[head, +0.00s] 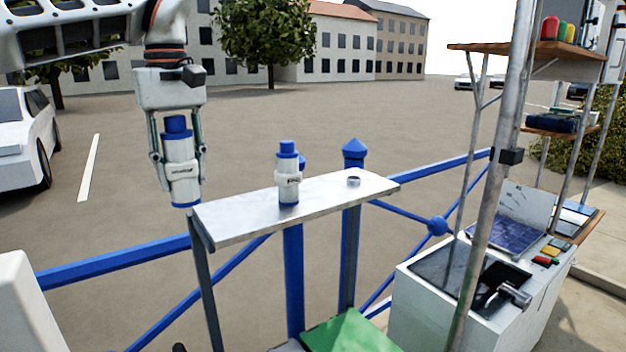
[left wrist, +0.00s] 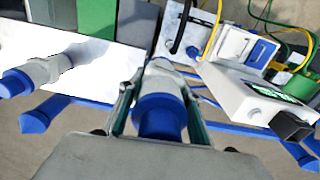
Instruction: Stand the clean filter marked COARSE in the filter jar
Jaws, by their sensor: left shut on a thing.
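My left gripper (head: 180,158) is shut on a white filter with blue ends (head: 181,172). It holds this filter upright in the air, left of the metal shelf (head: 240,218). The label on the held filter is too small to read. Its blue end also shows between the fingers in the left wrist view (left wrist: 160,115). A similar white and blue filter (head: 289,178) stands on the shelf, its label also unreadable; it shows in the left wrist view (left wrist: 45,72). I cannot make out a filter jar for certain. My right gripper is not in view.
A small round metal piece (head: 353,181) sits at the shelf's right end. Blue railing (head: 110,266) runs below and behind the shelf. A white cabinet (head: 440,310) with a sink and tap stands at right, behind a metal pole (head: 490,190). A green panel (head: 350,332) lies below the shelf.

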